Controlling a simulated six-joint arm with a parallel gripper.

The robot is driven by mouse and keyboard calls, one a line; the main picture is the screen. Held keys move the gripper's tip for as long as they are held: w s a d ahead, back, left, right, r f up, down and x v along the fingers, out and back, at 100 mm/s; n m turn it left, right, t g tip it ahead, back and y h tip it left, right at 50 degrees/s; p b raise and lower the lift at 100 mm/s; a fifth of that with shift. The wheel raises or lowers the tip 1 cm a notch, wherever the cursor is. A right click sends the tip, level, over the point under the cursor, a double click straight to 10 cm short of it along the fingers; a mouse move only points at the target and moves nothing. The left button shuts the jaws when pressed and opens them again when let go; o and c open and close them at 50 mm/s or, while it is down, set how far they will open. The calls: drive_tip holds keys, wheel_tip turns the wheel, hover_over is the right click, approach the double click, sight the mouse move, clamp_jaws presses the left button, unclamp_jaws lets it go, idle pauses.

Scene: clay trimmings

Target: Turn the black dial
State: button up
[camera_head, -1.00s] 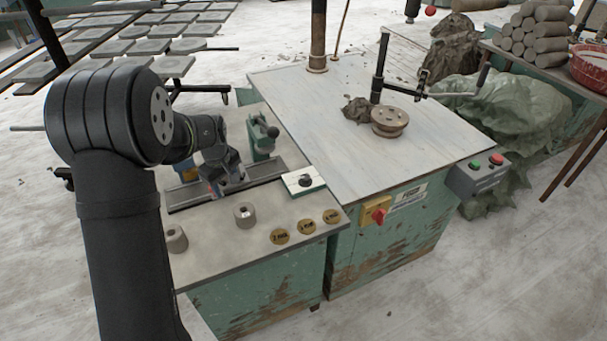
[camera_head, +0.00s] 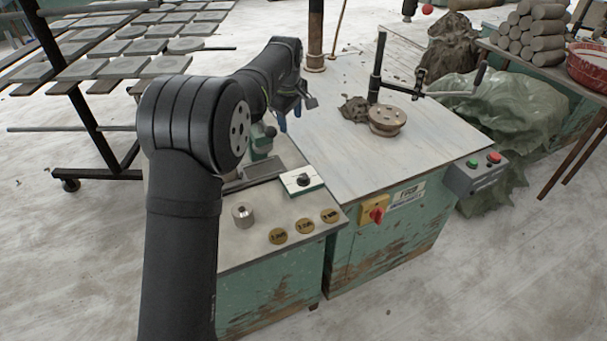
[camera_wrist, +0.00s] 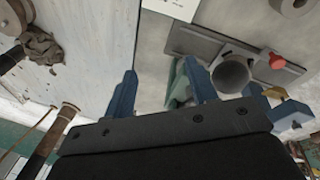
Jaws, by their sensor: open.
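The black dial (camera_head: 304,179) sits on a white plate (camera_head: 292,188) with a green edge, at the right side of the grey bench top. In the wrist view only part of a white plate (camera_wrist: 172,7) shows at the top edge, and I cannot make out the dial there. My gripper (camera_head: 289,115) is behind the dial, raised near the left edge of the pale table. Its blue fingers show apart in the wrist view (camera_wrist: 161,86), with nothing held between them.
A green device (camera_head: 262,142) stands close below my gripper. A grey cylinder (camera_head: 242,217) and several brass discs (camera_head: 304,226) lie at the bench front. A red knob (camera_head: 376,214) is on the table's front. A metal arm over a round wheel (camera_head: 386,120) stands right.

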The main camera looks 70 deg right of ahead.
sight(303, 177)
drive_tip(key=s+a+f+m+y, duration=0.2)
drive_tip(key=s+y, duration=0.1)
drive_tip(key=s, duration=0.2)
drive_tip(key=shift+g, duration=0.3)
drive_tip(key=f, duration=1.6)
drive_tip(key=shift+w+f, duration=0.2)
drive_tip(key=shift+f, duration=0.2)
drive_tip(key=c, duration=1)
